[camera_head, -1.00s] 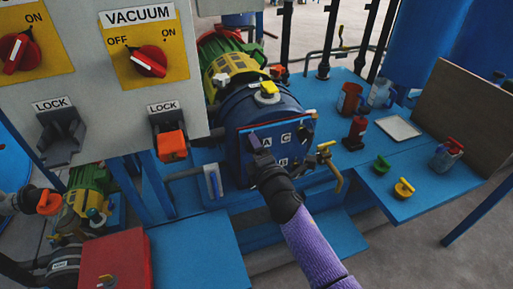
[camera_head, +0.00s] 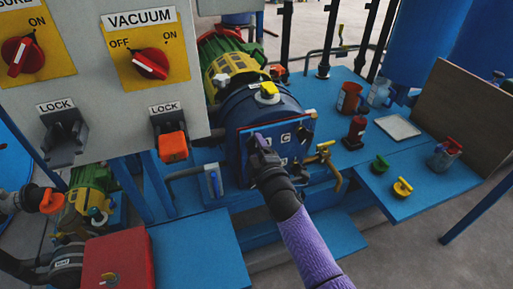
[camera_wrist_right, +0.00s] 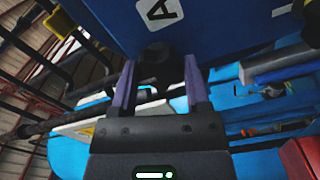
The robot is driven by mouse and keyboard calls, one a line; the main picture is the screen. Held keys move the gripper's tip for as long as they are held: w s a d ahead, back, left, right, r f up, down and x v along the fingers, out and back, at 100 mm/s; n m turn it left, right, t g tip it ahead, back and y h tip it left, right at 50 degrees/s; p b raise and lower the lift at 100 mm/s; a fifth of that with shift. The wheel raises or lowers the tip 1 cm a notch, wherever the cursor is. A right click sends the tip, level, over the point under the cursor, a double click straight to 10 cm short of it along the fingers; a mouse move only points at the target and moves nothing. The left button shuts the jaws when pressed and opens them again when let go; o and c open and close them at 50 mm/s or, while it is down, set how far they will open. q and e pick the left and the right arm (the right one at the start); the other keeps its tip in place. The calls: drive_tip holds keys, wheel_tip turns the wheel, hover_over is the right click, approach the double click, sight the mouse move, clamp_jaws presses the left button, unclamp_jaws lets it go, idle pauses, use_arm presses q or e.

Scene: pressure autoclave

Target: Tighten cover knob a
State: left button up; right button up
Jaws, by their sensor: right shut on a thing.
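The blue autoclave cover (camera_head: 299,130) is the front plate of a dark blue cylindrical vessel (camera_head: 240,105), with white letter labels on it. My right gripper (camera_head: 258,143) is at the cover's upper left, next to the A label, and hides most of the knob there. In the right wrist view, the black cover knob a (camera_wrist_right: 156,54) sits just below the A label (camera_wrist_right: 160,12) on the cover. The purple-lined fingers (camera_wrist_right: 158,82) stand on both sides of it, shut on it. My left gripper is not in view.
A brass valve (camera_head: 325,150) juts out right of the cover. A grey control panel (camera_head: 100,90) with red switches and locks stands at left. The blue bench at right holds a tray (camera_head: 398,128), green cap (camera_head: 380,164), yellow cap (camera_head: 402,187) and several containers.

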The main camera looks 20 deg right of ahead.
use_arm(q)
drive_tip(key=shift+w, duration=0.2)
use_arm(e)
drive_tip(key=shift+f, duration=0.1)
drive_tip(key=o, duration=0.9)
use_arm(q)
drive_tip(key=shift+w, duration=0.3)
use_arm(e)
drive_tip(key=o, duration=0.4)
drive_tip(key=shift+s, duration=0.15)
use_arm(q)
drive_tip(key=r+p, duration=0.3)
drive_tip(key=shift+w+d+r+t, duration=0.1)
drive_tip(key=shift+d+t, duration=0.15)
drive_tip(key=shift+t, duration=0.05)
use_arm(e)
drive_tip(key=s, duration=0.9)
drive_tip(key=shift+s+d, duration=0.2)
drive_tip(key=shift+s, duration=0.15)
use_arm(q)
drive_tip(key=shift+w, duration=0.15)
